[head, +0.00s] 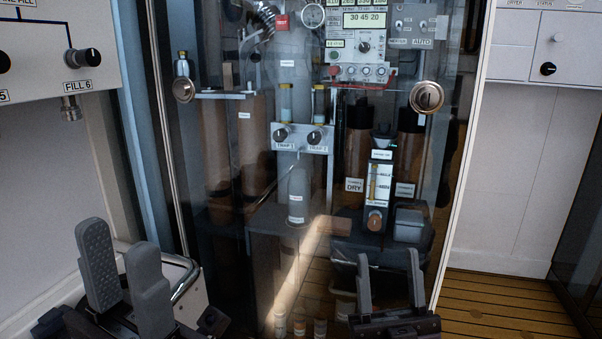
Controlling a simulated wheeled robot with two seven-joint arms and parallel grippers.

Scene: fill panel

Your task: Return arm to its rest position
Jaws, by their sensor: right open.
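My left gripper (120,240) is at the lower left of the head view, its two grey fingers pointing up and standing apart. It looks open, with nothing seen between the fingers. My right gripper (388,256) is at the bottom, right of centre. Its fingers also point up and are open, with no object held. Both grippers appear in front of the glazed cabinet (230,225); I cannot tell how far they are from the glass.
The cabinet holds cylinders, gauges and a control panel (364,45) behind glass with two round latches (184,89) (427,97). A fill panel with a FILL 6 knob (82,57) is at the upper left. Wooden floor (500,300) shows clear at the lower right.

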